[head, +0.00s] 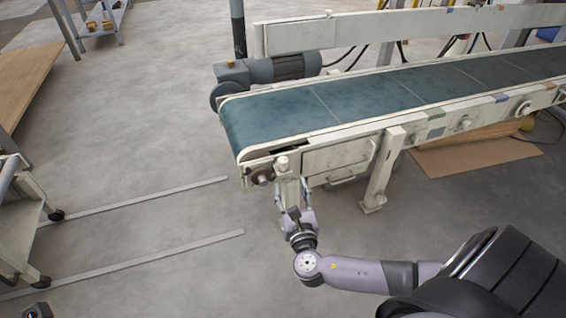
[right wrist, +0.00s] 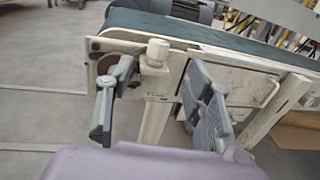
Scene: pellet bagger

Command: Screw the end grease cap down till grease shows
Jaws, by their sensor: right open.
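The end grease cap (head: 282,163) is a cream, knob-like cap at the near end corner of the conveyor. In the right wrist view the cap (right wrist: 158,50) stands upright on a pale fitting, beside a round brownish part (right wrist: 122,68). No grease can be made out at it. My right gripper (head: 293,188) is open below the cap in the head view. In the right wrist view its two grey fingers (right wrist: 155,102) are spread to either side of the cap's pale support post, with the cap beyond them. I see no contact with the cap.
The conveyor's teal belt (head: 390,92) runs back to the right, with a grey motor (head: 275,68) at its far side. A support leg (head: 382,170) stands right of my gripper. A wheeled cart (head: 28,225) is at the left. The floor between is clear.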

